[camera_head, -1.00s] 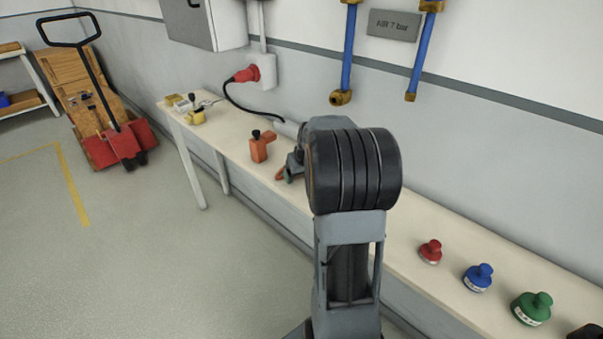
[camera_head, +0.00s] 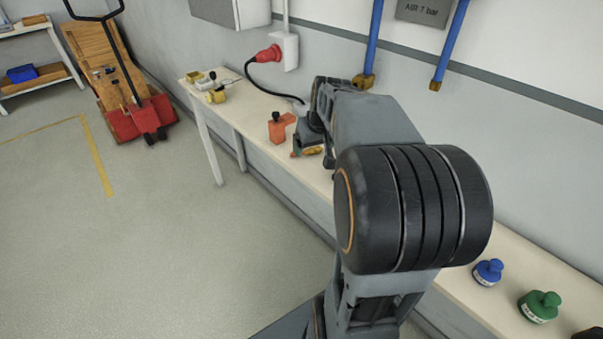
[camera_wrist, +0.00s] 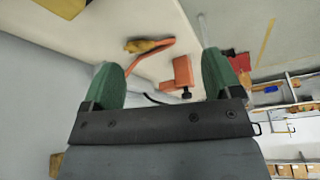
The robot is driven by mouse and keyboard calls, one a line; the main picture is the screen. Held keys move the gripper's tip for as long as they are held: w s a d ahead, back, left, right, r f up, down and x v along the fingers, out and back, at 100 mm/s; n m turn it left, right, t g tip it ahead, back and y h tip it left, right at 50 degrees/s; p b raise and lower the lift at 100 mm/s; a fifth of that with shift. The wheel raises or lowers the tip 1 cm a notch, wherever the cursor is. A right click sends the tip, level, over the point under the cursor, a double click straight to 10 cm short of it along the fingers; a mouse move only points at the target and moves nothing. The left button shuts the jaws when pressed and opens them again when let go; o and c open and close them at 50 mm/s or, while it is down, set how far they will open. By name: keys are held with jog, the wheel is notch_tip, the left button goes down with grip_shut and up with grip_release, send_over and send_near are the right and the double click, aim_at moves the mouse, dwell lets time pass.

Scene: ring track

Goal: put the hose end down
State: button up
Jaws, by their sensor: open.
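A brass-coloured piece (camera_wrist: 145,45) with a bent orange strip (camera_wrist: 152,58) lies on the pale bench in the wrist view. It may be the hose end, but I cannot tell for sure. My gripper (camera_wrist: 160,58) is open, its two green fingers spread wide. The piece shows between and beyond the fingertips, with nothing clearly held. In the head view the brass-and-orange piece (camera_head: 313,150) shows beside my gripper at the bench's front edge, partly hidden by my arm.
An orange block with a black knob (camera_head: 278,130) stands close by on the bench (camera_head: 255,108). A black cable runs from the red plug (camera_head: 268,54). Blue (camera_head: 488,271) and green (camera_head: 540,305) knobbed pieces stand at right. The floor in front is clear.

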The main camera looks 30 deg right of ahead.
jog(key=s+a+f+n, duration=0.1)
jog(key=s+a+f, duration=0.2)
jog(key=s+a, duration=0.3)
jog(key=s+a+f+g, duration=0.1)
jog(key=s+a+f, duration=0.1)
jog(key=s+a, duration=0.4)
jog(key=a, duration=0.5)
jog(key=shift+f+n+y, duration=0.3)
jog(key=shift+f+n, duration=0.1)
jog(key=shift+a, duration=0.1)
